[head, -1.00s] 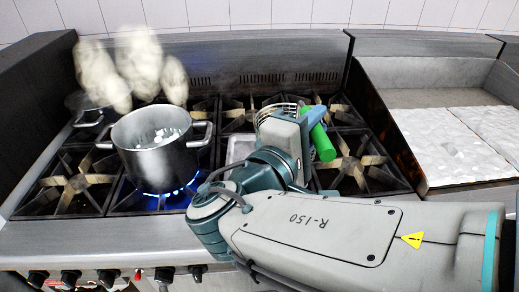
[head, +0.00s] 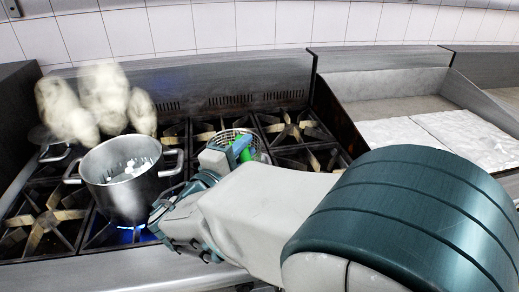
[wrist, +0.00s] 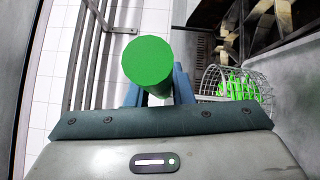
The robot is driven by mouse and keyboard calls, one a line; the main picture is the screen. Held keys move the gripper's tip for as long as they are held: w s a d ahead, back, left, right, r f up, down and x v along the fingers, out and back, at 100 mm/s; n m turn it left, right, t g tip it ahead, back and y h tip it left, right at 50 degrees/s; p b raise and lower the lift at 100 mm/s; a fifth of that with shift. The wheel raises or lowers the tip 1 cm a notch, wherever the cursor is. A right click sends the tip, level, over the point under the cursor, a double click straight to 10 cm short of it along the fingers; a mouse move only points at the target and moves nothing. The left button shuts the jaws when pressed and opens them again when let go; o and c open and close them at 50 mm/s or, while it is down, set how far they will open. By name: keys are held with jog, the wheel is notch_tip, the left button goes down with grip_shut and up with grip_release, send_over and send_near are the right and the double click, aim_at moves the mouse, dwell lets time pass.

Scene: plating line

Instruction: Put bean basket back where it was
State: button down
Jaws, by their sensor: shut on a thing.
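My gripper (head: 236,150) is shut on the green handle (wrist: 148,65) of the bean basket. The basket is a round wire mesh basket; its rim (head: 258,144) shows just beyond my gripper in the head view, over the middle of the stove. In the wrist view the mesh basket (wrist: 210,84) lies to the right of the handle with green beans (wrist: 240,88) in it. My arm hides what is directly below the basket, so I cannot tell whether it touches anything.
A steel pot (head: 122,185) with white contents stands on a lit burner to the left, blue flame below and steam above. Empty burner grates (head: 290,128) lie right of the basket. A flat griddle (head: 392,132) is further right.

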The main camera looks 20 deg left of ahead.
notch_tip(320, 180, down, 4)
jog(key=shift+r+p, duration=0.1)
jog(key=shift+p, duration=0.2)
jog(key=shift+f, duration=0.25)
jog(key=c, duration=1.3)
grip_release()
jog(key=shift+r, duration=0.1)
